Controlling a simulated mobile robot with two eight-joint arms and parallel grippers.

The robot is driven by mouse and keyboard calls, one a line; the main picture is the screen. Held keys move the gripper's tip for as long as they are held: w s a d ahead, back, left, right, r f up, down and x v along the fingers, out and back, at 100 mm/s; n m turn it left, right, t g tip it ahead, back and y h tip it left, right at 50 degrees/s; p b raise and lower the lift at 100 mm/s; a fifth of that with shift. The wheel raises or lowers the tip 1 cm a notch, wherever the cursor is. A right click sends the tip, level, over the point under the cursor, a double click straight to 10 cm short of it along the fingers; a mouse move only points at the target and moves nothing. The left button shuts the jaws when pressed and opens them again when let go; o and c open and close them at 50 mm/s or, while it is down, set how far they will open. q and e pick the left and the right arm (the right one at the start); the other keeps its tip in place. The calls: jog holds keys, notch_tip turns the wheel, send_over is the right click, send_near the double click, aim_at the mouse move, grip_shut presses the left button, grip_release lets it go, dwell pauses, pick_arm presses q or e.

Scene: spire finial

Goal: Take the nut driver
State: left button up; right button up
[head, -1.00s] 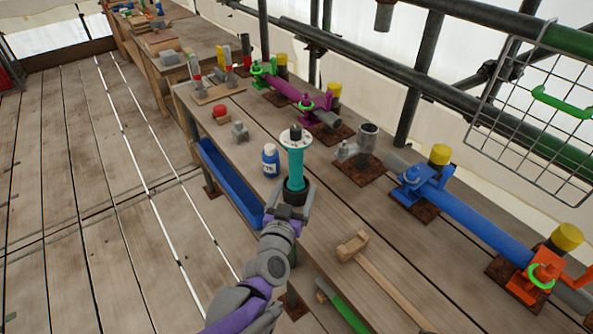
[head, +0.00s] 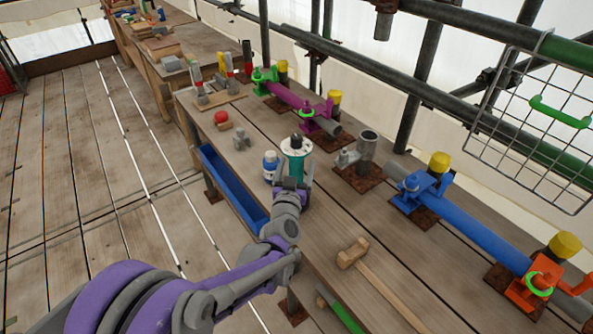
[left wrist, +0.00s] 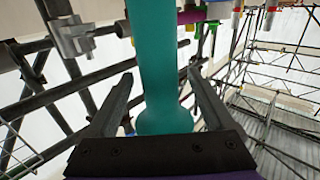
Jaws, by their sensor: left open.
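The nut driver, as I take it, is the upright teal tool (head: 296,163) with a white disc and dark tip at its top, standing on the workbench in the head view. Its lower end is hidden behind my left gripper (head: 293,176). In the left wrist view its teal shaft (left wrist: 153,60) runs between the two fingers of my left gripper (left wrist: 160,74). The fingers are open, one on each side, with gaps visible between them and the shaft. My right gripper is not in view.
A blue-and-white bottle (head: 270,165) stands close left of the tool. A wooden mallet (head: 352,253) lies in front to the right. A grey pipe fitting (head: 366,150) stands behind right. A blue trough (head: 232,190) runs along the bench's left edge.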

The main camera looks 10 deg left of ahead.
pick_arm(q)
jog(key=shift+w, duration=0.3)
jog(key=shift+s, duration=0.15)
jog(key=shift+c, duration=0.6)
grip_shut()
